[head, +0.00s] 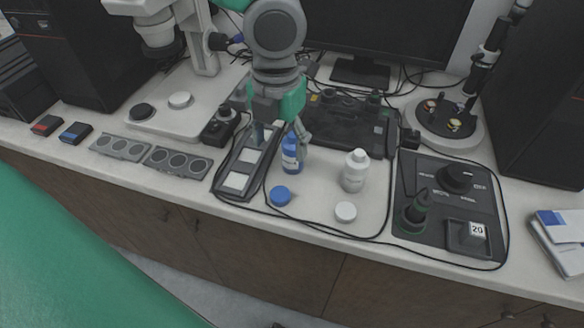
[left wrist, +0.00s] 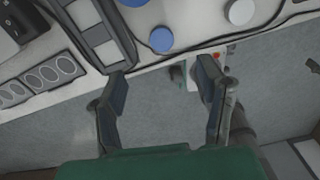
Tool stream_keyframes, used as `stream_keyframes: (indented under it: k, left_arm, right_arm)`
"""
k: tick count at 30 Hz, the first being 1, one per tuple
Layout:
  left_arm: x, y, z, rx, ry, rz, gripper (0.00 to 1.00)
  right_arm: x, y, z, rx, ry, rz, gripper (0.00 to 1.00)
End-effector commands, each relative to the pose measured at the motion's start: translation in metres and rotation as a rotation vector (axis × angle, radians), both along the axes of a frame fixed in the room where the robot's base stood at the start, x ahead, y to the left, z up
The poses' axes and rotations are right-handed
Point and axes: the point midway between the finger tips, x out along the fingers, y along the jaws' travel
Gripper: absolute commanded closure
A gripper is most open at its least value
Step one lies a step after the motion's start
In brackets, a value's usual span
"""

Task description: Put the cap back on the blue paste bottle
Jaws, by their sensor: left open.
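The blue paste bottle (head: 291,160) stands upright on the bench in the head view. Its top is partly hidden by a finger of my left gripper. The blue cap (head: 280,196) lies on the bench just in front of the bottle; it also shows near the top of the left wrist view (left wrist: 160,40). My left gripper (head: 281,138) is open above the bench near the blue bottle. In the left wrist view its two fingers (left wrist: 161,72) are apart with nothing between them. A small blue patch at that view's top edge may be the bottle. My right gripper is not seen.
A white bottle (head: 354,172) and a white cap (head: 346,212) stand to the right. A dark tray with pale squares (head: 236,182) is left of the blue cap. A dark control panel (head: 452,204) lies farther right. A black cable loops around the bottles and caps near the bench edge.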

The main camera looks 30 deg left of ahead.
Motion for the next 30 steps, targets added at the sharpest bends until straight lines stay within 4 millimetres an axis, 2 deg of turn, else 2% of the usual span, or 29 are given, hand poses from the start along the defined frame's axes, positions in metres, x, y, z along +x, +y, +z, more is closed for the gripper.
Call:
stream_keyframes:
  k: [11,14,24,30]
  left_arm:
    - [0.003,0.002,-0.001,0.001,0.001,-0.011,0.40]
    - [0.003,0.004,-0.012,0.002,0.004,-0.009,0.40]
    - [0.001,0.003,-0.076,0.002,0.003,-0.009,0.40]
    - [0.001,0.002,-0.087,0.001,0.000,-0.009,0.40]
  right_arm:
    - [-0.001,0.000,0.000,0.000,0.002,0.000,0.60]
    - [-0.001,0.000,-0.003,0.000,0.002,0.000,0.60]
    - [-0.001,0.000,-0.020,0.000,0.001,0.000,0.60]
    - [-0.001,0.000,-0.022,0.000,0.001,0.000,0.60]
